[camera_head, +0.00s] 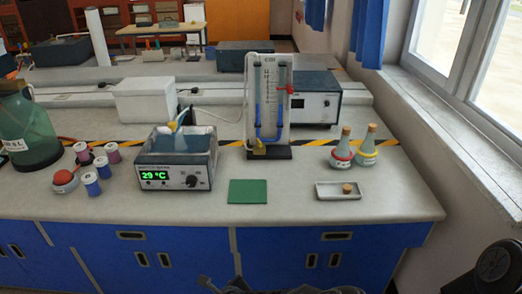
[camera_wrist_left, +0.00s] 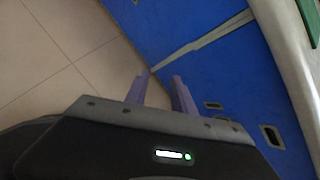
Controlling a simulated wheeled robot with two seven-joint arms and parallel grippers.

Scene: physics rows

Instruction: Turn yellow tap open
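The small yellow tap (camera_head: 259,147) sits low on the front of a white gauge board (camera_head: 269,97) with blue tubes, standing on the bench. It is small, and I cannot tell its handle angle. My left gripper (camera_wrist_left: 162,82) shows in the left wrist view with its two purple fingers apart and nothing between them. It is in front of the blue cabinet doors (camera_wrist_left: 190,45), over the floor and away from the tap. My right gripper is not in view.
A water bath (camera_head: 176,165) reading 29 °C stands left of the gauge board. A green mat (camera_head: 248,191) lies in front of it. Two flasks (camera_head: 365,146) and a tray (camera_head: 324,191) stand to the right. A large green bottle (camera_head: 28,130) and spools are at left.

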